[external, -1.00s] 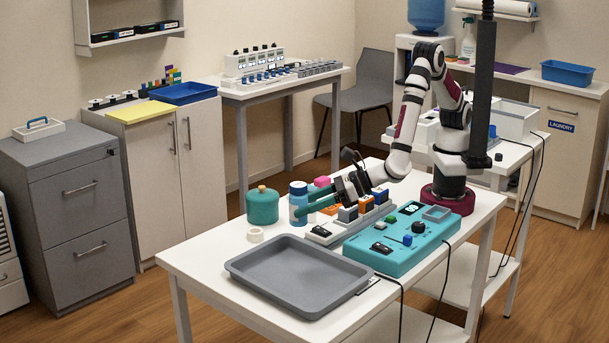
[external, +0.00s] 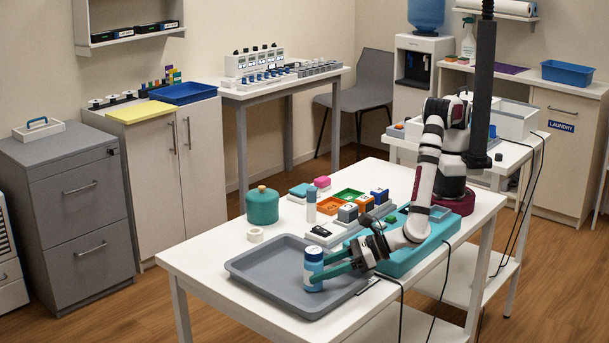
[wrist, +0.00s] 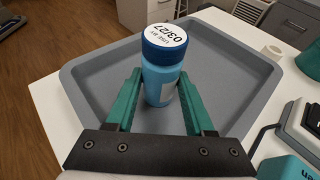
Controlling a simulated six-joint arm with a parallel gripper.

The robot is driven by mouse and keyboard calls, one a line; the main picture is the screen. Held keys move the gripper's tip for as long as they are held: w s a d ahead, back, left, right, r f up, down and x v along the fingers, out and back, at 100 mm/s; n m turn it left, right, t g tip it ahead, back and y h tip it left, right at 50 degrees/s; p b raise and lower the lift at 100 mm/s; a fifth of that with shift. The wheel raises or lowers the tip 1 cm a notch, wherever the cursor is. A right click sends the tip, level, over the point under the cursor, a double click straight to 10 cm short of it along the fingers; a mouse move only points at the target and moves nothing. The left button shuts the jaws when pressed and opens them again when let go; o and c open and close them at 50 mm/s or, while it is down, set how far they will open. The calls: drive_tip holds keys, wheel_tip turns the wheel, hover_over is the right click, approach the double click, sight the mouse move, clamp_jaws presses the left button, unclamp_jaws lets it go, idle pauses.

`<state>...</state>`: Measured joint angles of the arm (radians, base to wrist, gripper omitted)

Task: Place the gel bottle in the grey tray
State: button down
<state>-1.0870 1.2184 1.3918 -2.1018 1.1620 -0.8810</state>
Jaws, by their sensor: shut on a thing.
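The gel bottle (external: 313,268) is blue with a darker blue cap and a white top label reading "USE BY 03/27". My gripper (external: 322,271) has its green fingers shut around the bottle's sides. The bottle stands upright within the grey tray (external: 262,281), towards its right side in the external view. In the wrist view, the bottle (wrist: 160,82) is between the two fingers, with the tray floor (wrist: 110,70) around it. I cannot tell whether its base touches the tray floor.
A green lidded jar (external: 262,206), a white tape roll (external: 255,235) and a second, pale bottle (external: 311,205) stand behind the tray. A teal device (external: 405,258) and a row of small coloured blocks are to its right. The tray's left part is empty.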

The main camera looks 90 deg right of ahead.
drive_tip(key=shift+c, duration=1.4)
unclamp_jaws()
